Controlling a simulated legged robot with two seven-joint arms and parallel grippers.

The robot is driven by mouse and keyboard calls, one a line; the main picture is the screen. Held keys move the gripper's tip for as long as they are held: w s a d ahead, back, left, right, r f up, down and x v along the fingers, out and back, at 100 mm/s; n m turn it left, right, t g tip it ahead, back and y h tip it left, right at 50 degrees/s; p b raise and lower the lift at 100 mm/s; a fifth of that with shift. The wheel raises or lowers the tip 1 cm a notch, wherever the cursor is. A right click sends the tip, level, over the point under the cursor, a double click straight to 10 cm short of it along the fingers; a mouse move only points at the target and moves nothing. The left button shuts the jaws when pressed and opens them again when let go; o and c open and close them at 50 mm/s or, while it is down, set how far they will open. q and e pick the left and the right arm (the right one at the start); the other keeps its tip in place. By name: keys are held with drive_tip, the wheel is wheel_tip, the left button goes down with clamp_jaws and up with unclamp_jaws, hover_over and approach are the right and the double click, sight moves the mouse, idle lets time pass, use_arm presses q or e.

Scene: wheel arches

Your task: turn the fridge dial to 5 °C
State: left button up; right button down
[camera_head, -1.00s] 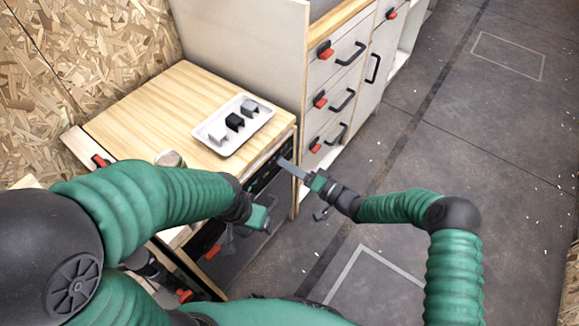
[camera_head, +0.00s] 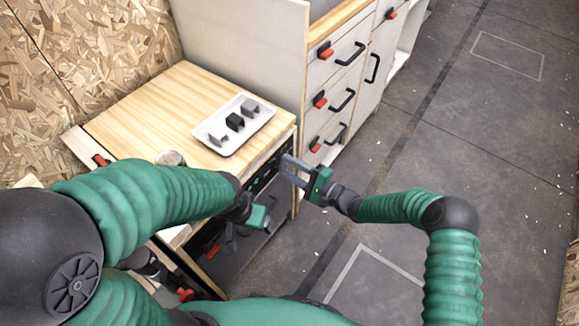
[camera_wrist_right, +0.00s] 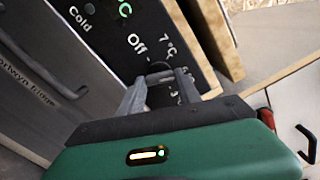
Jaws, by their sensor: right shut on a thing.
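The fridge's black control panel (camera_head: 267,172) is on the front edge of the wooden-topped cabinet; in the wrist view the panel (camera_wrist_right: 95,42) shows "Cold", "Off" and "7 °C" in white. My right gripper (camera_head: 289,170) is at the right end of this panel. In the wrist view its two fingers (camera_wrist_right: 160,88) are shut on the dark fridge dial (camera_wrist_right: 160,97), one on each side. The dial's pointer and some markings are hidden by the fingers. My left gripper (camera_head: 246,226) hangs before the cabinet front; its fingers are too dark and partly hidden to judge.
A white tray (camera_head: 223,147) with several small blocks sits on the wooden top (camera_head: 150,105). A round container (camera_head: 170,159) stands near my left arm. Drawers with black handles (camera_head: 342,100) are behind right. The floor at right is clear.

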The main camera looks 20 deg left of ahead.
drive_tip(key=shift+w+d+f+m, duration=0.15)
drive_tip(key=shift+w+d+m, duration=0.1)
drive_tip(key=shift+m, duration=0.45)
drive_tip(key=c, duration=1.3)
unclamp_jaws()
drive_tip(key=o, duration=0.5)
drive_tip(key=shift+f, duration=0.15)
drive_tip(key=shift+c, duration=0.2)
drive_tip(key=shift+s+a, duration=0.1)
